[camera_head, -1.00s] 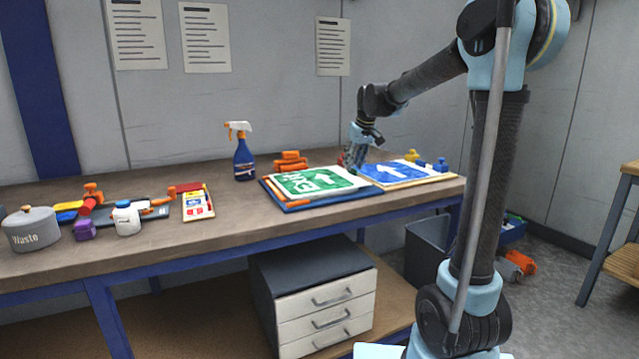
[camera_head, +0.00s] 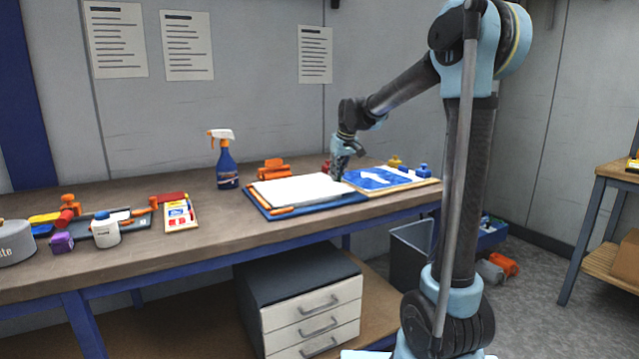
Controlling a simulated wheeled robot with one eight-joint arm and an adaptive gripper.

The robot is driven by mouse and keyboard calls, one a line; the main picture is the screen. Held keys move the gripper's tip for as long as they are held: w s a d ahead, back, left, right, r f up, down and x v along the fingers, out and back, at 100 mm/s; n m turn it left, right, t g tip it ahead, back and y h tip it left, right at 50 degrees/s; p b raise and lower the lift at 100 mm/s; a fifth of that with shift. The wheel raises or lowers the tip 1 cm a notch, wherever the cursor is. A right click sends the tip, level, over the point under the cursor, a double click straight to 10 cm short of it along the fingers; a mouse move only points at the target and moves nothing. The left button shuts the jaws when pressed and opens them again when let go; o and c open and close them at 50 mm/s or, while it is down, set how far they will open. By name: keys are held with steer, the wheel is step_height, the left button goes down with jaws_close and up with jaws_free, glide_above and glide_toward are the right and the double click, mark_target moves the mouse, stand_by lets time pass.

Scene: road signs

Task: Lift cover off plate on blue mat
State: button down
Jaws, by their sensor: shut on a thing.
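A flat white sheet (camera_head: 298,189), which looks like the cover, lies over or just above the blue mat (camera_head: 318,208) on the bench. No green sign face shows there, so the plate beneath is hidden. My gripper (camera_head: 337,176) is at the sheet's right edge, pointing down, and is shut on it. The fingertips are small and dark, and I cannot tell how far the sheet is raised. Orange-handled tools (camera_head: 283,210) lie along the mat's front left edge.
A blue arrow sign (camera_head: 378,178) on a board lies close to the right. A spray bottle (camera_head: 226,162) and orange blocks (camera_head: 272,169) stand behind and left. A white bottle (camera_head: 105,231) and other items fill the left bench.

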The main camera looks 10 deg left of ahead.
step_height(320, 180, up, 13)
steer(key=shift+r, duration=0.2)
stand_by(1.1)
steer(key=shift+d, duration=0.1)
stand_by(0.5)
